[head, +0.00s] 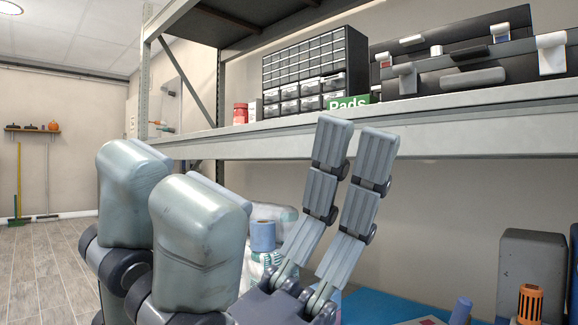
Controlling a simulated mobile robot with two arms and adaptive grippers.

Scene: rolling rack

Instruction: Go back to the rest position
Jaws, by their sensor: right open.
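My right gripper (356,137) is in front of me at the middle of the head view. Its two slender grey jointed fingers point up and stand apart, with nothing seen between them. The fingertips overlap the front edge of the shelf (460,112) in the picture; I cannot tell how far apart in depth they are. Thick rounded grey parts of my own body fill the lower left. My left gripper is not in view.
The shelf bears a drawer cabinet (305,70), a green "Pads" sign (349,102) and dark racks (476,68). Below are a blue roll (263,236), a dark grey box (531,268) and an orange item (530,302). Open floor (45,262) lies to the left.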

